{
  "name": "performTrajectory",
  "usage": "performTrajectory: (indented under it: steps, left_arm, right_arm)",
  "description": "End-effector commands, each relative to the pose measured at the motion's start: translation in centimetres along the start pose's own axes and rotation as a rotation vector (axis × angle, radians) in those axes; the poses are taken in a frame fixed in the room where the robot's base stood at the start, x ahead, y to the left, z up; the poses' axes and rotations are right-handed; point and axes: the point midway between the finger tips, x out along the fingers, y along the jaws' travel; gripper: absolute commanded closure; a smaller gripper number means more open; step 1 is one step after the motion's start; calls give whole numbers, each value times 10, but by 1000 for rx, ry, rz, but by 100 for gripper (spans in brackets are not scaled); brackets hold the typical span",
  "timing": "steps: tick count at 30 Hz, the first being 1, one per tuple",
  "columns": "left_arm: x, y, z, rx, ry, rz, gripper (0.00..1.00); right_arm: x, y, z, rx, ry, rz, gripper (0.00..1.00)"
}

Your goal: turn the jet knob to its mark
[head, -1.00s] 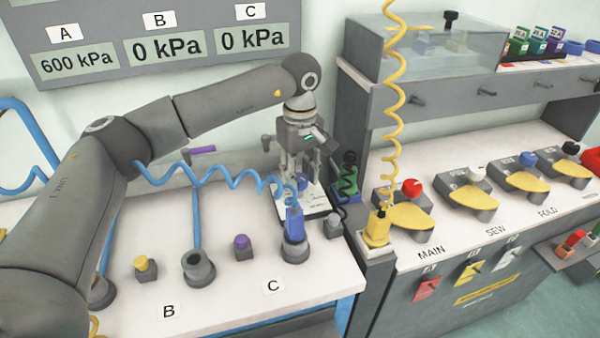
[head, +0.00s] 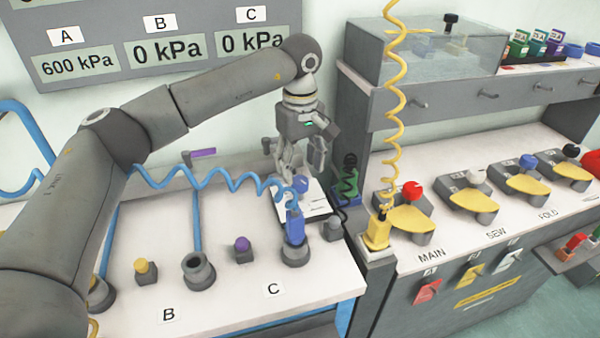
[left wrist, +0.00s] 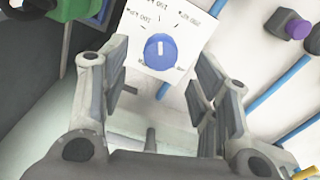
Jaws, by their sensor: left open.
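A blue knob (left wrist: 161,47) with a white pointer line sits on a white dial plate (left wrist: 185,14) printed with kPa marks. The line points roughly toward the middle mark, though the picture is too small to read exactly. In the head view the knob (head: 301,184) shows on its plate (head: 314,206), just below my left gripper (head: 301,170). In the left wrist view my left gripper (left wrist: 161,62) is open, its fingers apart on either side of the knob. I see no contact with the knob. My right gripper is not in view.
A blue coiled hose (head: 222,182) runs to a blue fitting (head: 294,227) in front of the dial. A green block (head: 346,188) with a black coiled cord stands close on the right. A wall display (head: 165,45) reads 600, 0 and 0 kPa.

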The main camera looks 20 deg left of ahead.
Motion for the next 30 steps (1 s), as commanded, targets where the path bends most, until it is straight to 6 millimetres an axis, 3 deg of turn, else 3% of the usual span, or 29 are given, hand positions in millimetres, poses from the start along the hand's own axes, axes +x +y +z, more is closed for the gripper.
performTrajectory:
  steps: [6, 12, 30]
  left_arm:
    - [-49, 1, -1, -1, 2, 3, 44]
    - [-78, 0, -1, -2, 1, 2, 44]
    - [-86, 0, -1, -1, 1, 0, 44]
  right_arm:
    - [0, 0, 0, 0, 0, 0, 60]
    - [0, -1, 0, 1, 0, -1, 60]
    - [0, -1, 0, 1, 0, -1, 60]
